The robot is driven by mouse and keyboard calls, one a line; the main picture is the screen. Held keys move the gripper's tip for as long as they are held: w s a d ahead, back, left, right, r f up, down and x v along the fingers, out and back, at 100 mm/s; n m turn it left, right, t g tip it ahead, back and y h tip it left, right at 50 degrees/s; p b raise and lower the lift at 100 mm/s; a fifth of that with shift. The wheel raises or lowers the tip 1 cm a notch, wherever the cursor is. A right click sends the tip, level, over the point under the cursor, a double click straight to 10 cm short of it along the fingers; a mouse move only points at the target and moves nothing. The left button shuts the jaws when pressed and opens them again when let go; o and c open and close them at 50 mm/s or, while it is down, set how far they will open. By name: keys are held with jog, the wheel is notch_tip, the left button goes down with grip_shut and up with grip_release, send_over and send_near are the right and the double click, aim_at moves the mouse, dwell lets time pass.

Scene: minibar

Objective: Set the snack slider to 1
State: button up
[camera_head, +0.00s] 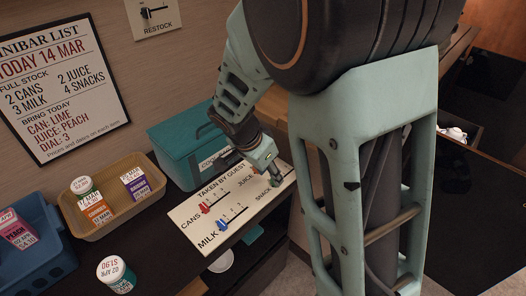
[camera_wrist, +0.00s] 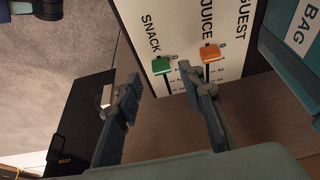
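The snack slider is a green knob (camera_wrist: 162,65) on the white "Taken by guest" panel (camera_wrist: 181,18), at the upper end of its scale near the 0. The small numbers beside it are partly hidden, so its exact mark is unclear. My gripper (camera_wrist: 158,75) is open, with one finger on each side of the green knob in the wrist view. Whether either finger touches it cannot be told. In the head view my gripper (camera_head: 275,180) is low over the panel's right end and mostly hides the snack slider.
The orange juice slider (camera_wrist: 209,53) sits close beside my right-hand finger. The red cans slider (camera_head: 205,207) and blue milk slider (camera_head: 222,225) are farther left. A teal cooler box (camera_head: 187,142) stands behind the panel.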

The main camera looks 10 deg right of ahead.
aim_at(272, 187)
jog(key=shift+x, duration=2.1)
jog(key=shift+c, duration=0.4)
grip_shut()
jog(key=shift+w, duration=0.1)
